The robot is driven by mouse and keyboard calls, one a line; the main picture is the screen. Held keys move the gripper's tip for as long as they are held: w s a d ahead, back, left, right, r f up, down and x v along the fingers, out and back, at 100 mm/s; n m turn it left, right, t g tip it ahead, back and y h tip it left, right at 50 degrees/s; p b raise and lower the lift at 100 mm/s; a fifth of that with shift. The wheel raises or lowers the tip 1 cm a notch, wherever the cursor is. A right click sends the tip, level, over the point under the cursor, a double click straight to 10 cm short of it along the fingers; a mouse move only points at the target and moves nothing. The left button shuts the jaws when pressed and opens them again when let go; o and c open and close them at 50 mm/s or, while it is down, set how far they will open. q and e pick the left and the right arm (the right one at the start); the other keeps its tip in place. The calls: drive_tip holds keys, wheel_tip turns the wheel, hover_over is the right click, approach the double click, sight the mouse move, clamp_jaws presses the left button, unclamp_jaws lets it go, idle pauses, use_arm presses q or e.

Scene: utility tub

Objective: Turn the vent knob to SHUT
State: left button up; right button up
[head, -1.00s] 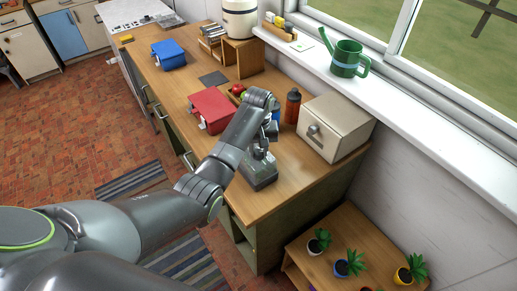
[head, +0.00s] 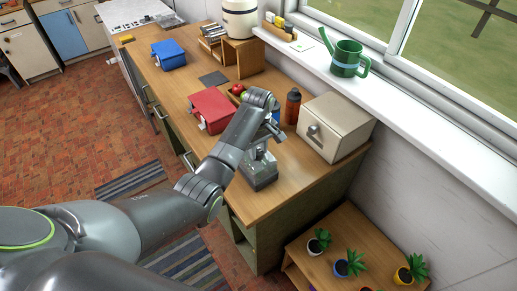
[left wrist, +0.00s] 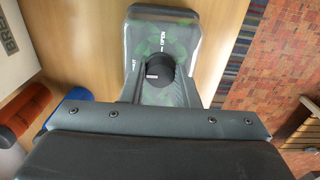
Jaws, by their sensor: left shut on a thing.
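The grey, partly see-through tub (head: 262,176) stands on the wooden worktop near its front edge. In the left wrist view the tub (left wrist: 190,40) shows leaf shapes inside and a round black vent knob (left wrist: 160,72) with a pale mark. An OPEN label is above the knob, and part of another label, seemingly SHUT, is to its left. My left gripper (head: 262,146) is over the tub and shut on the knob. My right gripper is not in view.
Close by stand a red box (head: 210,110), an orange-brown bottle (head: 292,107), and a cream bread box (head: 335,126). A blue object (left wrist: 78,96) lies beside the gripper in the left wrist view. Potted plants (head: 350,264) stand on a low shelf in front.

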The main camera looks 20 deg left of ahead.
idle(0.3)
use_arm(q)
drive_tip(key=o, duration=1)
